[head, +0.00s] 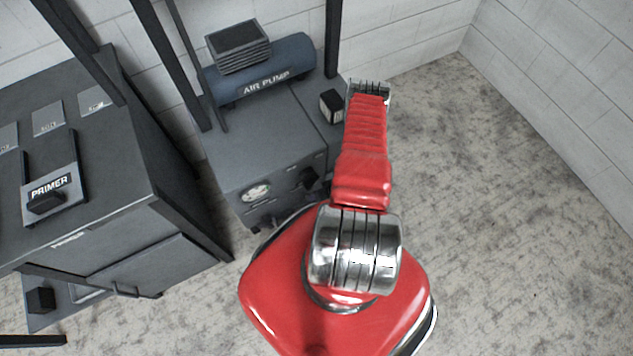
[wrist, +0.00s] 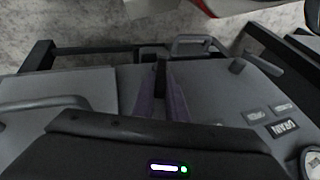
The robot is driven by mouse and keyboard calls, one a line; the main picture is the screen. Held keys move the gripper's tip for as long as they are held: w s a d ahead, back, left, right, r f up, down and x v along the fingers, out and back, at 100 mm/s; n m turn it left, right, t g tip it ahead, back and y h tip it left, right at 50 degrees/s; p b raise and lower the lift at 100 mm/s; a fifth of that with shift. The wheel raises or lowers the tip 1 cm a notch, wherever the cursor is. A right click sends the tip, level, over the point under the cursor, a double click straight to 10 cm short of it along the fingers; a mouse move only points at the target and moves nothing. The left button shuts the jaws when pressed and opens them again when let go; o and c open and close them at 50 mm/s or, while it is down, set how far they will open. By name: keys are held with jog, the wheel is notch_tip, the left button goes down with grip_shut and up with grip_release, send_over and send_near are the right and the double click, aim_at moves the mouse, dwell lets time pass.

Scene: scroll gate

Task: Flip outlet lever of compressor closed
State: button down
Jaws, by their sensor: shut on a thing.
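The compressor, marked AIR PUMP, stands against the back wall in the head view, with a blue tank (head: 262,76) on a grey cabinet (head: 262,145). Its front has a round gauge (head: 256,193) and a dark knob (head: 309,179). My red arm covers the area to the right of the cabinet, and my gripper is not visible there. In the wrist view, my gripper (wrist: 163,82) reaches over a grey top with its fingers closed on a narrow dark piece (wrist: 160,74). It seems to be the outlet lever, but its shape and angle are mostly hidden.
In the wrist view, a DRAIN label (wrist: 283,127) and part of a gauge (wrist: 312,162) show at right. A grey handle (wrist: 200,42) lies beyond the fingers. In the head view, a PRIMER unit (head: 50,190) stands left; the floor (head: 500,190) at right is clear.

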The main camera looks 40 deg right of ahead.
jog(key=shift+w+a, duration=0.15)
jog(key=shift+w+a+r+h, duration=0.1)
jog(key=shift+a+h, duration=0.05)
jog(key=shift+h, duration=0.25)
jog(key=shift+a+h, duration=0.1)
jog(key=shift+h, duration=0.2)
dwell(0.3)
jog(key=c, duration=1.8)
grip_release()
jog(key=shift+o, duration=0.2)
jog(key=a+v, duration=0.1)
jog(key=v, duration=1.2)
jog(key=shift+d+r, duration=0.45)
jog(key=shift+d, duration=0.05)
